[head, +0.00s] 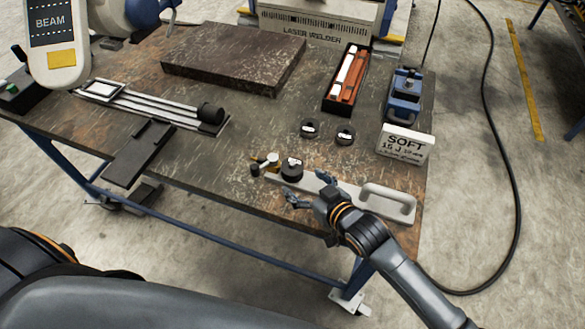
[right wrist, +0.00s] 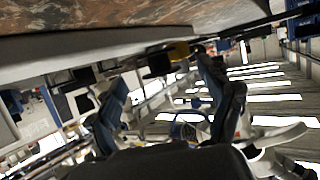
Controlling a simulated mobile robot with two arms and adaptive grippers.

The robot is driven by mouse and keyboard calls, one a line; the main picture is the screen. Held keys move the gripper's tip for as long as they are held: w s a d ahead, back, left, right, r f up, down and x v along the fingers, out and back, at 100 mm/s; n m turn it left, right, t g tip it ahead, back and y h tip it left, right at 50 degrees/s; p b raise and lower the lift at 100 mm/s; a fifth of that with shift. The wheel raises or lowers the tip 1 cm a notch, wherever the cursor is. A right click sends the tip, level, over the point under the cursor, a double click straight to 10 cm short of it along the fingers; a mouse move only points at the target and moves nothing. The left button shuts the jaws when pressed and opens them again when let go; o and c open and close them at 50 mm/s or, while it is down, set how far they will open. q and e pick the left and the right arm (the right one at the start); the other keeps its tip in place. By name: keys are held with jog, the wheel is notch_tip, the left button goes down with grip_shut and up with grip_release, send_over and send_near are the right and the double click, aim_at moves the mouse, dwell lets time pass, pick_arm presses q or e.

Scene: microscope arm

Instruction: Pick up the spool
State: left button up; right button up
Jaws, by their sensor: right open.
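The dark, round spool (head: 292,168) appears to be the squat one with a pale top, at the left end of a light grey bar (head: 372,201) near the table's front edge. Two similar dark discs with white marks, one (head: 310,128) and another (head: 345,134), lie flat behind it. My right gripper (head: 308,189) is open and empty at the front edge, just right of and nearer than the spool, its fingers pointing left. In the right wrist view my open fingers (right wrist: 160,78) show below the table's edge, with no spool recognisable between them. My left gripper is out of view.
Brass-coloured pieces (head: 268,160) sit left of the spool. A dark slab (head: 235,57) lies farther back. The left-front table middle is clear.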

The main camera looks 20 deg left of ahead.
aim_at(299, 175)
jog(key=x, duration=0.4)
jog(key=shift+w+a+r, duration=0.1)
jog(key=shift+w+r, duration=0.2)
jog(key=c, duration=1.3)
